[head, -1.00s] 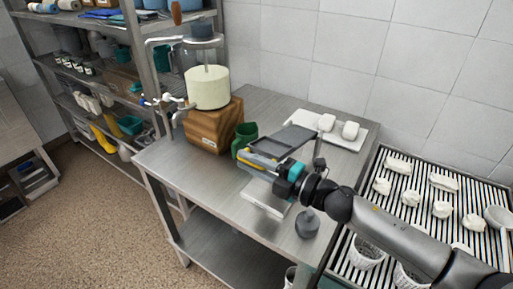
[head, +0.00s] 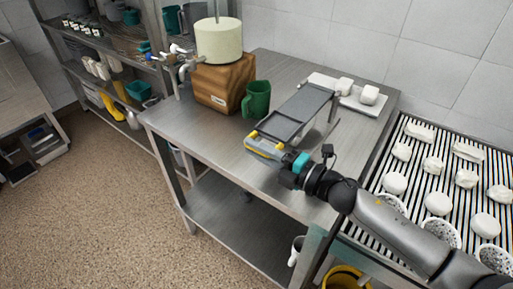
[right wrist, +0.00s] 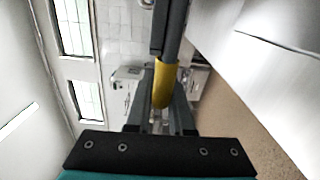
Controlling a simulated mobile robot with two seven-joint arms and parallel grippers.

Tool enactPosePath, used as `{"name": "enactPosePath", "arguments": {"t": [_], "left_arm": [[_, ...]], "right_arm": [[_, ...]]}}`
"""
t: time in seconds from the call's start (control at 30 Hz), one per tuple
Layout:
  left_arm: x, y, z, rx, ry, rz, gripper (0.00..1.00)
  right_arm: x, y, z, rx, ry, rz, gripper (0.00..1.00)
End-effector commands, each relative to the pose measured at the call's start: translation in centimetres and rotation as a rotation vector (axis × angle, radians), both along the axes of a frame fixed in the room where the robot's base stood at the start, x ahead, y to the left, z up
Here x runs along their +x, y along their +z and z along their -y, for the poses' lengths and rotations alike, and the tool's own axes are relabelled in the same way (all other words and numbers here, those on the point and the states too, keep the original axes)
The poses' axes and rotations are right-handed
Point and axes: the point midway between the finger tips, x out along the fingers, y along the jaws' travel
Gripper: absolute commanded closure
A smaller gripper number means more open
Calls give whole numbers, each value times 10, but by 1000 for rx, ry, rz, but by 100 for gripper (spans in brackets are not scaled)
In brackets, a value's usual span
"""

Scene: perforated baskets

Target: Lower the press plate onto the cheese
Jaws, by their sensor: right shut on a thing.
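The pale round cheese (head: 219,42) sits on a wooden block (head: 224,83) at the back left of the steel table. The press plate is out of view; only a thin rod above the cheese shows at the head view's top edge. My right gripper (head: 268,146) is over the table, in front of and to the right of the green mug, away from the cheese. In the right wrist view it is shut on a yellow grip (right wrist: 163,86) with a dark bar beyond it. A long grey panel (head: 296,112) extends behind the gripper; whether it joins the grip is unclear. My left gripper is not in view.
The green mug (head: 257,98) stands beside the block. A white tray (head: 372,102) with white pieces lies at the back right. A slatted rack (head: 415,180) with white lumps and perforated baskets is at the right. Pipes and taps (head: 183,58) stand left of the cheese. The table's left front is clear.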

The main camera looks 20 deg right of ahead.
Motion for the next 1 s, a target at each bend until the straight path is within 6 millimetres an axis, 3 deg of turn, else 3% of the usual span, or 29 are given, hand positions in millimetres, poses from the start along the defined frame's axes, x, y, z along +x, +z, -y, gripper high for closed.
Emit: {"name": "enactPosePath", "arguments": {"t": [0.17,0.2,0.43,1.0], "left_arm": [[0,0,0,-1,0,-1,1],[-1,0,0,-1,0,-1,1],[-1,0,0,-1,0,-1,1],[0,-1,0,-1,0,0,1]], "right_arm": [[2,2,2,1,-7,2,100],[2,2,2,1,-7,2,77],[1,1,1,1,-4,1,51],[-9,-1,7,2,-2,-3,50]]}}
